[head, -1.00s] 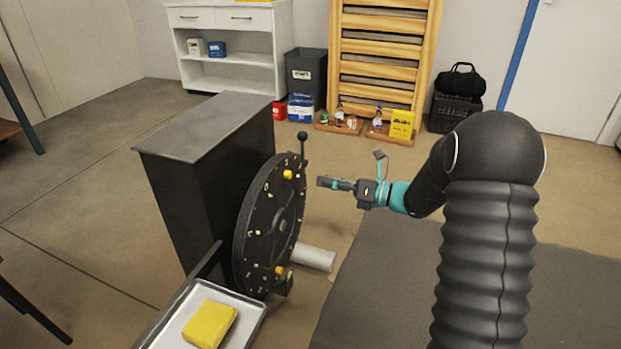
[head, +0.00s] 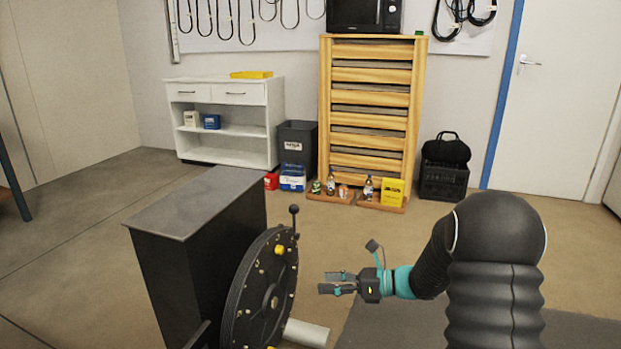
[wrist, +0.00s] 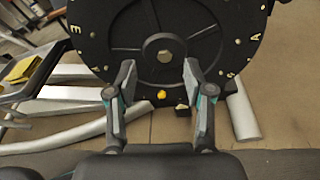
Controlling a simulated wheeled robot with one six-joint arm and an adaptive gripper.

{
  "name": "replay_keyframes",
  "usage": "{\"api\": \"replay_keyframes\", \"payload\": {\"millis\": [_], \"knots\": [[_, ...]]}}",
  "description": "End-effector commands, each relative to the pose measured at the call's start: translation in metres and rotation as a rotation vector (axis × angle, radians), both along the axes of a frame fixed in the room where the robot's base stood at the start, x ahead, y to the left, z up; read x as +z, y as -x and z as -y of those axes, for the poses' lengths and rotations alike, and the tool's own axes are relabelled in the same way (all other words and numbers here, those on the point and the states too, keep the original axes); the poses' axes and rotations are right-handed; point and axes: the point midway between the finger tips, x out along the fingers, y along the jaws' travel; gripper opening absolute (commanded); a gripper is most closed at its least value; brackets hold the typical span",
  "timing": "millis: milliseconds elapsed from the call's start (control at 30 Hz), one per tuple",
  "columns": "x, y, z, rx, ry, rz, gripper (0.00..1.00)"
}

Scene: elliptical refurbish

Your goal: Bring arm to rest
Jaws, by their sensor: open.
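My gripper (head: 338,283) is open and empty, to the right of the black dial wheel (head: 262,290) and apart from it in the head view. Its two fingers (wrist: 160,85) are spread in the wrist view, with the dial's face (wrist: 195,20) beyond them. The dial has yellow knobs, a central bolt and light letters. It is mounted on a dark upright cabinet (head: 190,215). My arm is bent, its black sleeve at the right of the head view.
A grey roller (head: 305,333) sticks out below the dial. A dark mat (head: 420,325) lies under my arm. A white shelf unit (head: 222,143), a wooden slatted rack (head: 371,110) and a black crate (head: 443,182) stand at the back. Open floor lies between.

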Motion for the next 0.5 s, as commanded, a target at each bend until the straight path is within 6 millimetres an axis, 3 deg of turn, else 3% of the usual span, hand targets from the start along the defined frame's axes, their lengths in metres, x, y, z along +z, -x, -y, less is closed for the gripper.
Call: {"api": "replay_keyframes", "payload": {"millis": [100,200,500], "knots": [[-0.024,0.035,0.001,0.129,0.164,0.099,0.52],[-0.031,0.067,0.004,0.262,0.305,0.210,0.52],[-0.017,0.163,0.032,0.743,0.708,0.617,0.52]]}}
